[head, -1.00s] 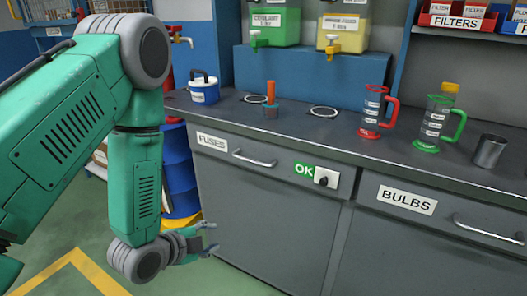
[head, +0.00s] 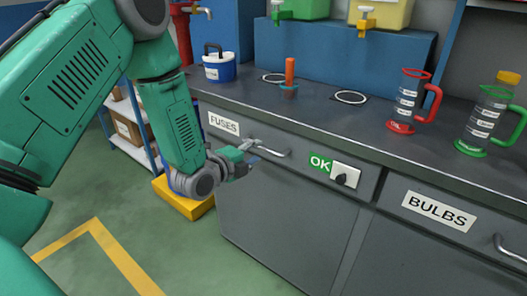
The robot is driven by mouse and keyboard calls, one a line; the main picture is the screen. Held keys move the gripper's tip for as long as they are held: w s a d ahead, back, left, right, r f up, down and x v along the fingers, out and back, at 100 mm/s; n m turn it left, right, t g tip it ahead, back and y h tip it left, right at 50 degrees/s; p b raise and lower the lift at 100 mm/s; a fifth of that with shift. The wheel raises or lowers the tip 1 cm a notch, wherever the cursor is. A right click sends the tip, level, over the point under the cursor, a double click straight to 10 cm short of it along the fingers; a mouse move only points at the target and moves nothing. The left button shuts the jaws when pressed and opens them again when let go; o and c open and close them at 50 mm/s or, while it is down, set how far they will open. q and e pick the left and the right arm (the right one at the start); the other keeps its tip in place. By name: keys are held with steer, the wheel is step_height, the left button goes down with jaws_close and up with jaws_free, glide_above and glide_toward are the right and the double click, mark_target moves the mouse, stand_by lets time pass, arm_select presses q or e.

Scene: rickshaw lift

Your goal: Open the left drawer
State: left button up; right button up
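The left drawer (head: 213,135), labelled FUSES, is the grey drawer at the left of the counter front, and it looks closed. Its metal bar handle (head: 274,154) runs across the front. My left gripper (head: 254,152) is at the left part of this handle, with its fingers apart. The fingers overlap the handle in the picture; I cannot tell whether they touch it. My green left arm comes down from the upper left. My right gripper is not in view.
The green OK plate (head: 320,163) and a black knob (head: 341,179) sit right of the handle. The BULBS drawer (head: 480,236) is further right. A blue-and-white container (head: 219,71), red jug (head: 405,105) and green jug (head: 484,125) stand on the countertop (head: 330,118). Green floor lies open at lower left.

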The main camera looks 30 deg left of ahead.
mark_target(263, 149)
arm_select(q)
steer(key=shift+x, duration=1.9)
jaws_close()
steer(key=shift+d, duration=0.1)
